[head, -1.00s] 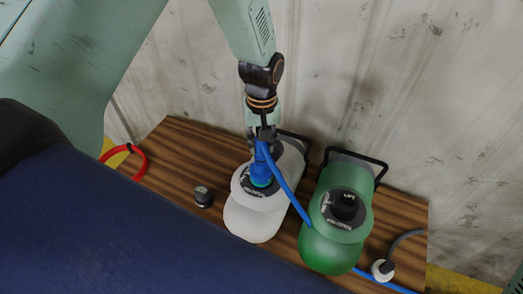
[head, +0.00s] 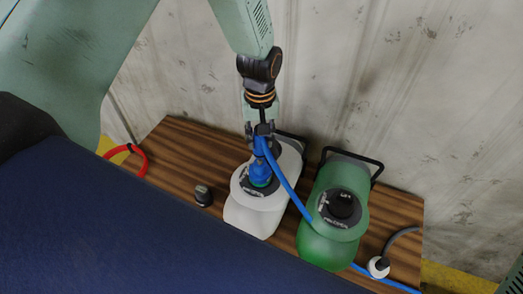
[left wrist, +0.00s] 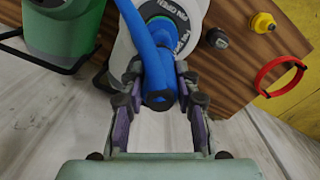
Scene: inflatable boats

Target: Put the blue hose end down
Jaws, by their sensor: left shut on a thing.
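The blue hose end (head: 260,172) stands upright on the top opening of the white pump (head: 250,217). My left gripper (head: 262,133) is above the white pump, shut on the hose end. In the left wrist view the gripper's fingers (left wrist: 158,98) are on both sides of the blue hose end (left wrist: 162,75). A ring with lettering shows around its base. My right gripper is not in view.
The green pump (head: 328,243) stands right of the white one on the wooden board (head: 160,150). A small dark cap (head: 203,196) and a red ring (head: 139,160) are at left. A white-and-dark fitting (head: 378,267) is at right. The left wrist view also shows a yellow cap (left wrist: 262,22).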

